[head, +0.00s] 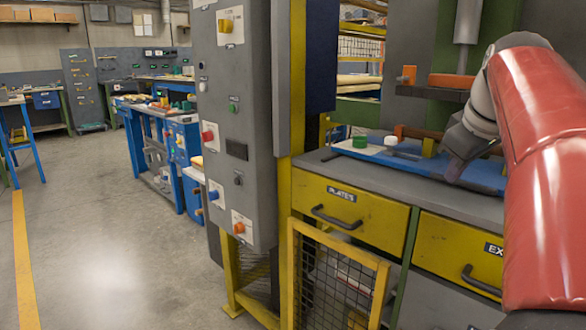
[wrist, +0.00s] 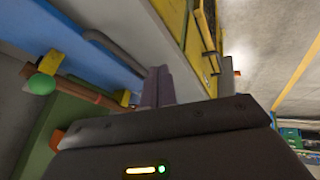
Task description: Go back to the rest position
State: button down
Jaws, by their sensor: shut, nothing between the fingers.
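My red arm comes in from the right in the head view. My gripper (head: 455,168) points down and is low over the blue board (head: 489,177) on the workbench; I cannot tell whether it touches. In the wrist view the two dark fingers (wrist: 158,85) stand together, shut, with nothing seen between them. The blue board also shows in the wrist view (wrist: 78,38) at upper left.
A green cylinder (head: 360,142) and a white piece (head: 391,141) are on the board left of my gripper. Yellow drawers (head: 352,216) are below the bench top. A grey control cabinet (head: 232,180) stands left of the bench. The floor (head: 110,230) at left is open.

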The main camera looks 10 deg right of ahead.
jog(key=s+a+f+m, duration=0.1)
jog(key=s+a+f, duration=0.2)
jog(key=a+f, duration=0.25)
jog(key=s+a+f+m, duration=0.1)
jog(key=s+a+f, duration=0.25)
jog(key=a, duration=0.35)
jog(key=s+a+f, duration=0.2)
jog(key=s+f, duration=0.1)
jog(key=f, duration=0.2)
jog(key=s+a+f+m, duration=0.1)
jog(key=s+a+f, duration=0.2)
jog(key=s+f, duration=0.1)
jog(key=s+a+f+m+y, duration=0.1)
jog(key=s+a+f, duration=0.1)
jog(key=f, duration=0.5)
jog(key=shift+s+a, duration=0.35)
jog(key=shift+s, duration=0.3)
